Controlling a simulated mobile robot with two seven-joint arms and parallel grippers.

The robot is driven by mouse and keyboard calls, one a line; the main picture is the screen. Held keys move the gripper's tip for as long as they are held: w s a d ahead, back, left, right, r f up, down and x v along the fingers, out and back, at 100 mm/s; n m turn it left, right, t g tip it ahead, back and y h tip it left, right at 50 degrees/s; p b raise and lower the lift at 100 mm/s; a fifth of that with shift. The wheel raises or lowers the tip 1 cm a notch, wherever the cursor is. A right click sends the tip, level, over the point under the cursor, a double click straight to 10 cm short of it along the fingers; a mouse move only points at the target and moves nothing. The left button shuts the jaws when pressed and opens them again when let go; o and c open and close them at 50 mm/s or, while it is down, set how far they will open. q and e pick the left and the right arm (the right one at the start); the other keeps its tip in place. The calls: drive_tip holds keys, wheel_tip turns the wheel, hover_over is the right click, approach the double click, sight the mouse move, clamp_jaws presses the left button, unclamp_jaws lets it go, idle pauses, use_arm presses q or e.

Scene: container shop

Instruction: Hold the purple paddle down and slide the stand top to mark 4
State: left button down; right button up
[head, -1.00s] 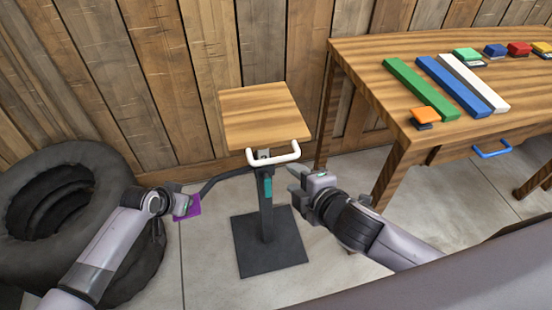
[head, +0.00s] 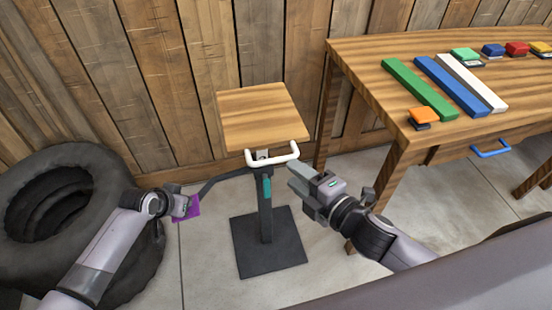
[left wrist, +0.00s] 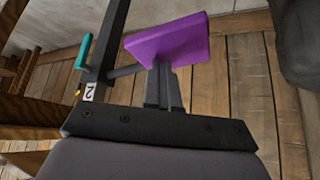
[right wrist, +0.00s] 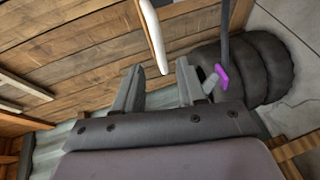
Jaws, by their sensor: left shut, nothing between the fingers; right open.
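The stand has a wooden top (head: 262,116) on a dark post with a square base (head: 268,244). A white handle (head: 272,158) is fixed to the top's front edge. The purple paddle (head: 192,208) is at the end of a dark lever left of the post; it also shows in the left wrist view (left wrist: 168,42). My left gripper (head: 186,205) is shut and empty, its fingertips at the paddle. A label reading 2 (left wrist: 89,92) shows on the post. My right gripper (head: 296,180) is open, just below and right of the white handle, which shows beyond its fingers (right wrist: 153,38).
A wooden table (head: 400,60) with colored bars and blocks stands at right. Black tires (head: 75,215) are stacked at left. A plank wall is behind the stand. Concrete floor is clear around the base.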

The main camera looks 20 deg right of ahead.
sight(277, 162)
drive_tip(key=shift+x, duration=3.95)
clamp_jaws()
